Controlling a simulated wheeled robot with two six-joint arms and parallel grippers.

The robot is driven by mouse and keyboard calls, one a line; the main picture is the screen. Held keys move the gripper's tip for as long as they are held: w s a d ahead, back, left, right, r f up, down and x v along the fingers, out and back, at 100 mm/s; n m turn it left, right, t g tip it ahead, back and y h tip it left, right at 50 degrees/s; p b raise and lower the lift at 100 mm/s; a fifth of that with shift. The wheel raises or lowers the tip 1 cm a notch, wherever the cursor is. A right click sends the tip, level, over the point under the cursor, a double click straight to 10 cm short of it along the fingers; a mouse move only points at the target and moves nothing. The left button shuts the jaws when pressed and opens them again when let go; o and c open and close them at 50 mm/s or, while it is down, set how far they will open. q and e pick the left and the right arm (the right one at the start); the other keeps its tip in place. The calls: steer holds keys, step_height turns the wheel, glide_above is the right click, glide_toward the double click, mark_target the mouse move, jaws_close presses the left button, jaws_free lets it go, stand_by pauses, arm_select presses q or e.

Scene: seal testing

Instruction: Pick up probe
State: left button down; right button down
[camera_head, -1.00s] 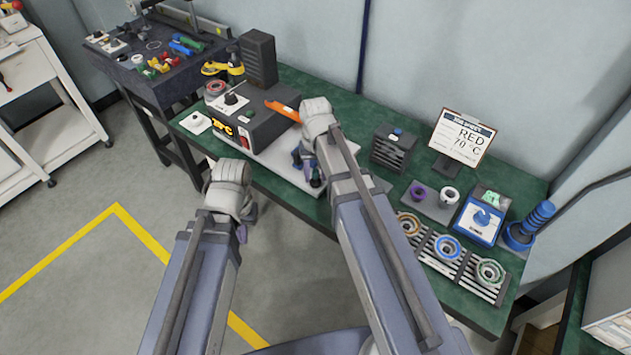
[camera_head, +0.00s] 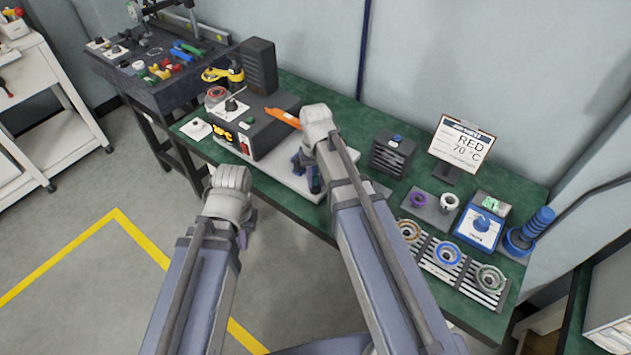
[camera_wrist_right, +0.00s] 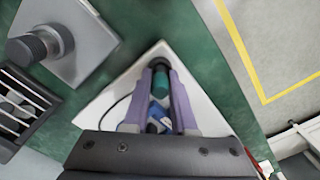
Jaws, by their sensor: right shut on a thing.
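The probe (camera_wrist_right: 161,84) appears in the right wrist view as a teal cylinder with a dark end, between the purple fingers of my right gripper (camera_wrist_right: 163,98). The gripper is shut on it, over a white plate. A thin black cable curves out to the left of the fingers. In the head view my right gripper (camera_head: 307,172) is over the front of the white plate, and the wrist mostly hides the probe. My left gripper (camera_head: 243,236) hangs in front of the bench edge, and its fingers are mostly hidden behind its wrist.
A dark heater box (camera_head: 250,125) with an orange handle-like piece stands left of my right gripper.

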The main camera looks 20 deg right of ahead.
mark_target(316, 176)
step_height(316, 176, up, 10)
steer(key=p, duration=0.9)
steer(key=shift+p, duration=0.3)
steer(key=shift+f, duration=0.1)
